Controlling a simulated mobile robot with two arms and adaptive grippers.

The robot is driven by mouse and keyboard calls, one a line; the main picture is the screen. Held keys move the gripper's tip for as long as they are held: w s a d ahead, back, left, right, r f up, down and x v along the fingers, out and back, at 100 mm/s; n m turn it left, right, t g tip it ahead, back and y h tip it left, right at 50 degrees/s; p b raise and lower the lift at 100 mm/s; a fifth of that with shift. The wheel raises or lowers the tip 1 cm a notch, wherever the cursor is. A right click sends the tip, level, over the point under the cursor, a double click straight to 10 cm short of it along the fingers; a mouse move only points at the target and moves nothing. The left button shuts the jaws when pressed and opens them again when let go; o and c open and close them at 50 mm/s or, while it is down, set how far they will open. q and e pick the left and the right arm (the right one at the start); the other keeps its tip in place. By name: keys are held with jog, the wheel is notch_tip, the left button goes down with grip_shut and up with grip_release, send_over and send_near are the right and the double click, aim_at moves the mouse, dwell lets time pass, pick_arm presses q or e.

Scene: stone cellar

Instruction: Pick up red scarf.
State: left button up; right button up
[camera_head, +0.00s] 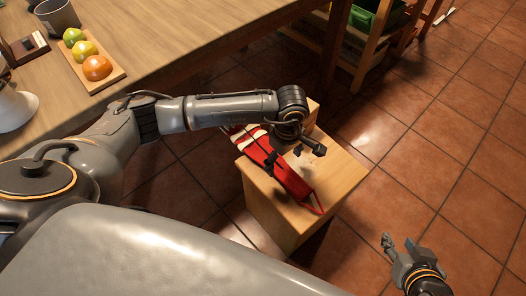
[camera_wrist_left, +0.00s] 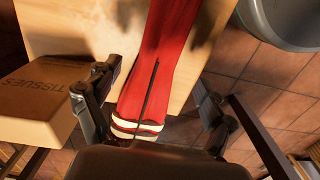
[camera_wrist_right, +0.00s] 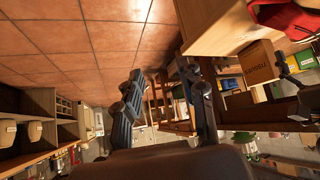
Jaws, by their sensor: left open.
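The red scarf (camera_head: 290,181) with white stripes near one end lies folded lengthwise on top of a small wooden stand (camera_head: 340,178). My left gripper (camera_head: 294,158) is over the scarf, pointing down. In the left wrist view the scarf (camera_wrist_left: 165,60) runs between the two spread fingers of the left gripper (camera_wrist_left: 150,100), with its striped end near the palm. I cannot tell whether the fingers touch the cloth. My right gripper (camera_head: 398,243) is open and empty, out over the floor to the right of the stand. Part of the scarf shows in the right wrist view (camera_wrist_right: 285,16).
A tissue box (camera_wrist_left: 38,105) stands beside the scarf's striped end. A wooden table (camera_head: 150,50) at left holds a board (camera_head: 112,75) with several fruits and a grey cup (camera_head: 57,16). A wooden rack (camera_head: 375,45) stands behind. The tiled floor at right is clear.

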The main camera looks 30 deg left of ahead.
aim_at(283, 169)
pick_arm(q)
notch_tip(283, 169, down, 5)
jog(key=shift+w+f+b, duration=0.15)
jog(key=shift+f+b, duration=0.05)
jog(key=shift+b, duration=0.6)
jog(key=shift+f, duration=0.15)
pick_arm(e)
jog(key=w+a+r+t+y, duration=0.1)
jog(key=w+a+r+t, duration=0.1)
jog(key=w+r+t, duration=0.2)
jog(key=shift+w+r+t, duration=0.3)
jog(key=shift+w+r, duration=0.5)
pick_arm(q)
jog(key=shift+c, duration=0.4)
pick_arm(e)
jog(key=shift+a, duration=0.1)
pick_arm(q)
jog(key=c, duration=1.3)
